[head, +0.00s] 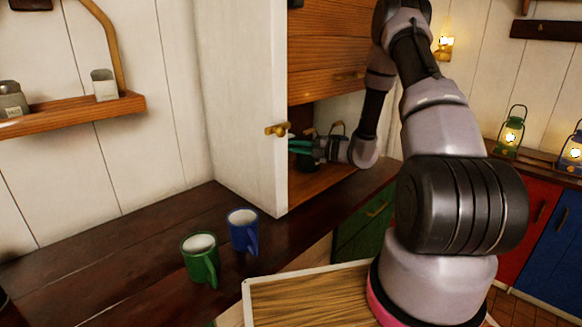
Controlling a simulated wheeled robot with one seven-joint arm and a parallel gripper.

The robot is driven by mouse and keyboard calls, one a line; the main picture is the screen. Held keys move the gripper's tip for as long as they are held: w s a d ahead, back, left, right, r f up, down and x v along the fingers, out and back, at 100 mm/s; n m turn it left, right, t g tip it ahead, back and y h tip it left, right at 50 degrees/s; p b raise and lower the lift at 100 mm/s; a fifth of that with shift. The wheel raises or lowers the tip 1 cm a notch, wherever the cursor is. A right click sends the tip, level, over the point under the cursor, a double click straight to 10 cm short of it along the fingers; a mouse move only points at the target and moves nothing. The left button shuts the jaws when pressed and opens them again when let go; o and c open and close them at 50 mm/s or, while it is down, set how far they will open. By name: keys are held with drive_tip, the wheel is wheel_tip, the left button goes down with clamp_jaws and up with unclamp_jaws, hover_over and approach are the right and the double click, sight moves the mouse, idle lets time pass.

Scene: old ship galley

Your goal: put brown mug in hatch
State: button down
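The hatch is an open compartment in the wall unit, with a bare wooden floor (322,181) and its white door (245,110) swung open to the left. My gripper (298,147) reaches into this compartment from the right, its teal fingers just past the door edge. Dark shapes sit around the fingers, partly hidden by the door and gripper. I cannot tell whether one is the brown mug or whether the fingers hold it. No brown mug shows clearly elsewhere.
A green mug (201,262) and a blue mug (241,231) stand on the dark wooden counter (120,250), left of the hatch. The door's brass knob (277,130) sticks out near my gripper. The counter's left part is clear.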

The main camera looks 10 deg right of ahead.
wheel_tip(320, 180, down, 8)
drive_tip(key=shift+f, duration=0.25)
drive_tip(key=c, duration=0.9)
unclamp_jaws()
drive_tip(key=shift+f, duration=0.1)
drive_tip(key=shift+o, duration=0.2)
